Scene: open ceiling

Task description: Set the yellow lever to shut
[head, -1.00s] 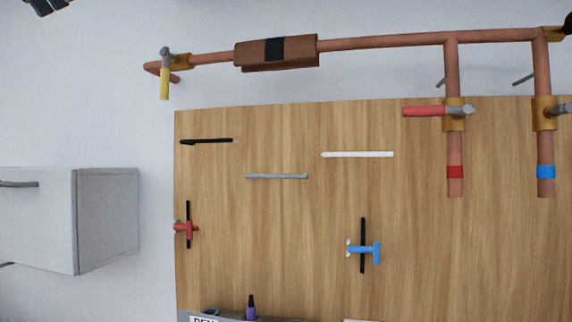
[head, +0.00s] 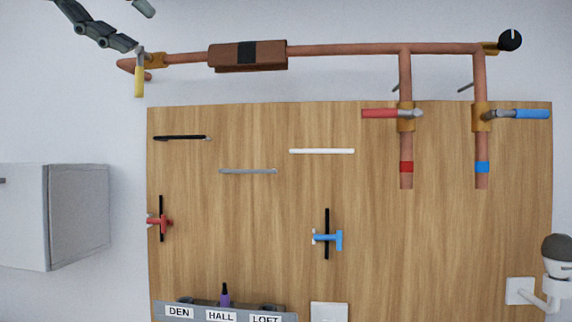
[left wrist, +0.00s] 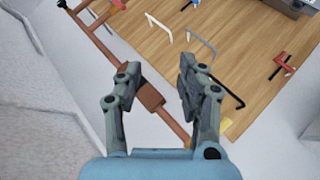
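The yellow lever (head: 139,80) hangs straight down from its grey hub at the left end of the copper pipe in the head view. My left gripper (head: 140,28) is at the top left of the head view, with one fingertip close to the hub, just above the lever. I cannot tell whether it touches. In the left wrist view the gripper (left wrist: 158,68) is open, with nothing held between its fingers. My right gripper is not in view.
The copper pipe (head: 345,49) runs right past a brown block (head: 225,56) to a red lever (head: 379,113) and a blue lever (head: 531,114). A wooden board (head: 270,215) with handles is below. A grey cabinet (head: 78,218) stands at left. Wall between cabinet and pipe is clear.

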